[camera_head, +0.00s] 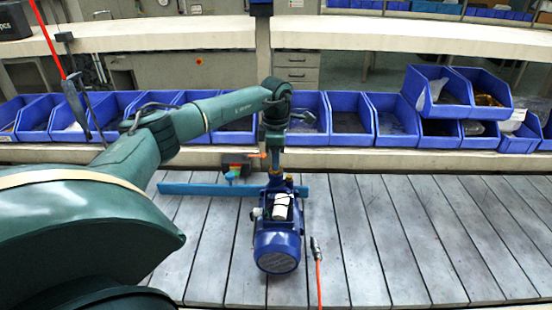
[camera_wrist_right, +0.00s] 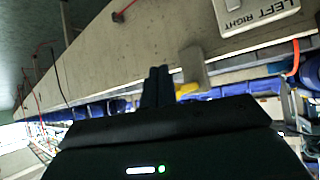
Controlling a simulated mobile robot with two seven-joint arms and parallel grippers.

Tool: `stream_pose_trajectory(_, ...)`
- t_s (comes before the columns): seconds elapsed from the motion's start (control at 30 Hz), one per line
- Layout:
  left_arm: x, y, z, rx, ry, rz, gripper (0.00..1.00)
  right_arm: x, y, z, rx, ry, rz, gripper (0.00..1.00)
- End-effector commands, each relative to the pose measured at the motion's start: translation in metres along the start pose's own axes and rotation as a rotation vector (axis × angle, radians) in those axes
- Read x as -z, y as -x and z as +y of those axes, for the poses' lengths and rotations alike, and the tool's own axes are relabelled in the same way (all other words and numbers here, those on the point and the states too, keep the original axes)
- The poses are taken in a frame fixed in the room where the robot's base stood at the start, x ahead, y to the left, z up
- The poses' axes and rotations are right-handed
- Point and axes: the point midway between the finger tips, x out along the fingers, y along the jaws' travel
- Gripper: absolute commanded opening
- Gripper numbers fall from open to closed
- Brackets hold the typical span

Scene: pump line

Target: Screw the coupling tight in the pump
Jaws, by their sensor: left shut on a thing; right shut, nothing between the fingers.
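The blue pump (camera_head: 278,238) stands on the slatted table, its motor end towards me and a white box on its top. My left gripper (camera_head: 275,168) reaches down from above onto the far end of the pump. It is shut on the coupling, which is mostly hidden by the fingers; a little brass colour shows at the pump's top there. I cannot tell how deep the coupling sits. My right gripper (camera_wrist_right: 157,85) shows in the right wrist view, its two dark fingers together and empty. It is not seen in the head view.
A blue bar (camera_head: 205,189) lies across the slats behind the pump. A small dark block with coloured parts (camera_head: 236,164) is beside my left gripper. A tool on a red cord (camera_head: 316,250) is right of the pump. Blue bins (camera_head: 348,118) line the back. The table's right side is clear.

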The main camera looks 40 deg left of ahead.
Motion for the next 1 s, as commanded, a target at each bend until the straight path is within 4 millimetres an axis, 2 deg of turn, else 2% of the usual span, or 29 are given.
stream_pose_trajectory(0.33,0.0,-0.0002,-0.0001,0.0,-0.04,0.0,0.0,-0.0008,-0.0002,-0.0001,0.0,0.0,-0.001,0.0)
stream_pose_trajectory(0.6,0.0002,-0.0003,0.0001,-0.001,-0.303,0.001,0.0,-0.0035,-0.0014,-0.0001,0.0,0.0,-0.002,0.0)
stream_pose_trajectory(0.83,0.0002,-0.0001,0.0,0.0,-0.321,0.001,0.0,-0.0041,-0.0009,-0.0003,0.001,-0.001,-0.004,0.0)
stream_pose_trajectory(0.87,0.0002,-0.0001,0.0,0.0,-0.321,0.001,0.21,-0.0042,-0.0009,-0.0004,0.001,-0.001,-0.004,0.0)
stream_pose_trajectory(1.0,0.0002,-0.0001,0.0,0.0,-0.32,0.001,0.32,-0.0043,-0.0008,-0.0004,0.001,-0.001,-0.004,0.0)
